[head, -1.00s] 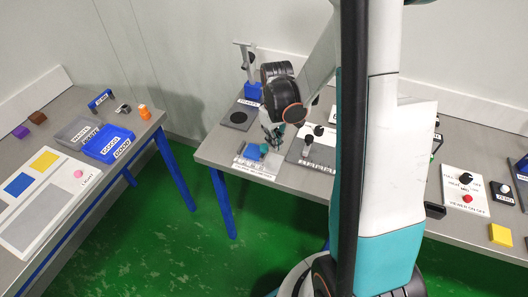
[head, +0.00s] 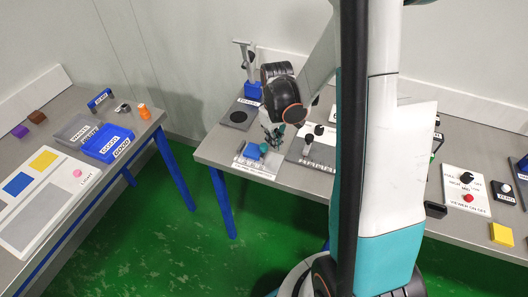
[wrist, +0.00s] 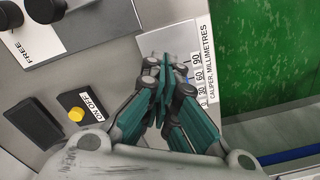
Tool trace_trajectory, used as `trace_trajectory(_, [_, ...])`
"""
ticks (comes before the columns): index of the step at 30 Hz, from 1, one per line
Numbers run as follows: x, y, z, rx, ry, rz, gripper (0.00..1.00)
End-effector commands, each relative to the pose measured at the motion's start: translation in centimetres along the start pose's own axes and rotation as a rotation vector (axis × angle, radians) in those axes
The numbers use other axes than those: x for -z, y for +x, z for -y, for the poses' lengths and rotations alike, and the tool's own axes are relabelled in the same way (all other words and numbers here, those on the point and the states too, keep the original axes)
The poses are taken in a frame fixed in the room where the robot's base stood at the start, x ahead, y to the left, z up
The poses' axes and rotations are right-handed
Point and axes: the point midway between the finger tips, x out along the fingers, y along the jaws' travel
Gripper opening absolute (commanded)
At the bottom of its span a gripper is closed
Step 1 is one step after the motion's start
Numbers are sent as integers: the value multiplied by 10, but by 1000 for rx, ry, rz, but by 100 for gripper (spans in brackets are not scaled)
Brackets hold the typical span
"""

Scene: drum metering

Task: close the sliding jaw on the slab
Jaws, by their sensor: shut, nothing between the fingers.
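The caliper is a white plate (head: 258,172) with a millimetre scale at the near left corner of the right table. A blue block (head: 252,151) sits on it; I cannot tell the slab from the sliding jaw at this size. My gripper (head: 271,142), with teal fingers, is just right of the block and close over the caliper. In the wrist view the shut fingers (wrist: 158,68) point at the scale strip (wrist: 205,75) and hide most of the caliper. Neither jaw nor slab shows clearly there, and contact cannot be made out.
A grey panel with a black knob (head: 319,130) stands right of the caliper. In the wrist view an ON/OFF panel with a yellow button (wrist: 76,114) lies left of the fingers. Green floor lies beyond the table edge.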

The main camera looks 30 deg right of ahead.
Motion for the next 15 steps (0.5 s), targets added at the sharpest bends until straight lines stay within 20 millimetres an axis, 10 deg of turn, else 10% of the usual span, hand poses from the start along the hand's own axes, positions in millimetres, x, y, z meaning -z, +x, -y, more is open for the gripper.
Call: trace_trajectory(15, [0, 16, 0, 0, 0, 1, 0])
